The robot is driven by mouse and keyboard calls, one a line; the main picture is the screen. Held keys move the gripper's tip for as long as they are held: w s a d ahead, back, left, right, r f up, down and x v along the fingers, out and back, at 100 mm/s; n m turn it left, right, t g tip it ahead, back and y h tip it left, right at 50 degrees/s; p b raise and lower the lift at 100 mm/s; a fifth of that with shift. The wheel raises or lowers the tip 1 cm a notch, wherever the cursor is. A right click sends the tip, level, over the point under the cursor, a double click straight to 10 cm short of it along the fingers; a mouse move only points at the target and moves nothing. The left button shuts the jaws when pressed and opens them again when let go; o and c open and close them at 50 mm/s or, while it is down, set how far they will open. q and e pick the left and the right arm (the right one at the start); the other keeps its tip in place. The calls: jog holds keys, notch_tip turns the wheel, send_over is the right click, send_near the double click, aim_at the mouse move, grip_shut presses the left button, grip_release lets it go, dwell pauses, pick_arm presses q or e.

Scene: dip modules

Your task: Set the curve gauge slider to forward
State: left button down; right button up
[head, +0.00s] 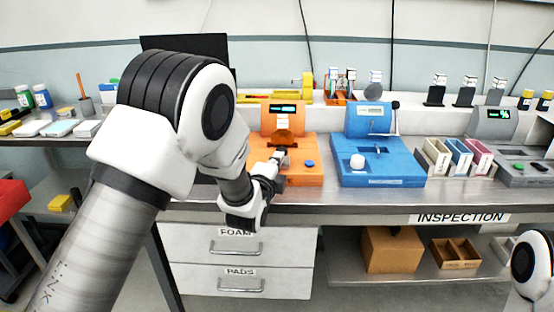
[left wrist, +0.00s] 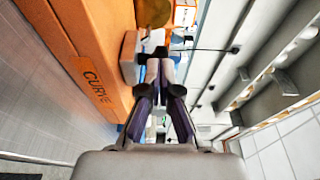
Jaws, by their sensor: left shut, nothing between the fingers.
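The orange curve gauge (head: 300,178) stands on the bench in the head view, with a small lit display and a blue button on its right side. In the left wrist view its orange side (left wrist: 85,50) bears a label reading "CURVE". My left gripper (head: 282,153) is at the front middle of the gauge. In the left wrist view the gripper (left wrist: 158,58) is shut and empty, its tips beside a pale block (left wrist: 131,55) on the gauge, which may be the slider. I cannot tell whether they touch. The gripper hides part of the gauge in the head view.
A blue device (head: 380,165) with a white knob stands right of the gauge. Small coloured bins (head: 455,158) and a grey device (head: 500,130) stand further right. Drawers (head: 237,262) are under the bench. My right arm shows at the lower right edge.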

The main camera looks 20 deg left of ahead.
aim_at(278, 148)
pick_arm(q)
jog(key=w, duration=0.2)
jog(key=w+a, duration=0.1)
jog(key=w, duration=0.1)
jog(key=shift+w+a, duration=0.2)
jog(key=shift+w, duration=0.05)
jog(key=shift+s+r, duration=0.1)
jog(key=shift+r, duration=0.05)
jog(key=shift+d, duration=0.1)
